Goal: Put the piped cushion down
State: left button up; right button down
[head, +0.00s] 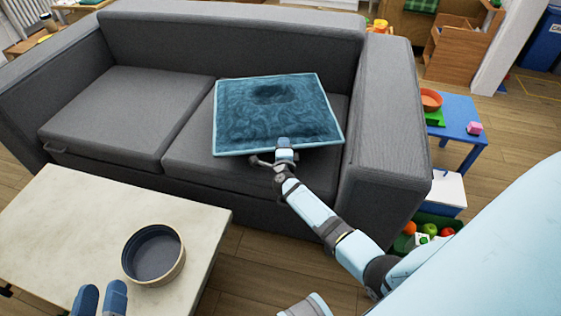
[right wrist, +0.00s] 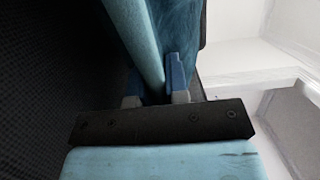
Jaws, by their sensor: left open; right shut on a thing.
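The piped cushion (head: 270,118) is a square teal-blue cushion with a pale piped edge and a dent in its middle. It is over the right seat of the grey sofa (head: 110,120); I cannot tell whether it touches the seat. My right gripper (head: 285,150) is shut on the cushion's near edge. In the right wrist view the cushion (right wrist: 145,45) runs between the blue fingers of the right gripper (right wrist: 152,90). My left gripper (head: 100,298) is open and empty at the bottom left, by the pale table.
A round dark bowl (head: 154,254) with a tan rim stands on the pale low table (head: 110,222). A blue table (head: 462,112) with an orange bowl (head: 431,99) and a pink block (head: 474,128) is right of the sofa. The sofa's left seat is clear.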

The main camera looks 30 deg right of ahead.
jog(key=shift+f, duration=0.6)
jog(key=shift+f+b, duration=0.35)
jog(key=shift+b, duration=0.25)
notch_tip(320, 180, down, 3)
jog(key=shift+s+d+r+b, duration=0.1)
jog(key=shift+r+b, duration=0.1)
jog(key=shift+b, duration=0.9)
jog(key=shift+f, duration=0.35)
pick_arm(q)
jog(key=shift+w+d+r+t+h, duration=0.3)
jog(key=shift+w+d+r+h, duration=0.15)
jog(key=shift+h, duration=0.25)
pick_arm(e)
jog(key=shift+r, duration=0.15)
pick_arm(q)
jog(key=shift+s, duration=0.1)
jog(key=shift+f, duration=0.15)
pick_arm(e)
jog(key=c, duration=1.5)
grip_release()
jog(key=shift+f, duration=0.2)
jog(key=o, duration=0.4)
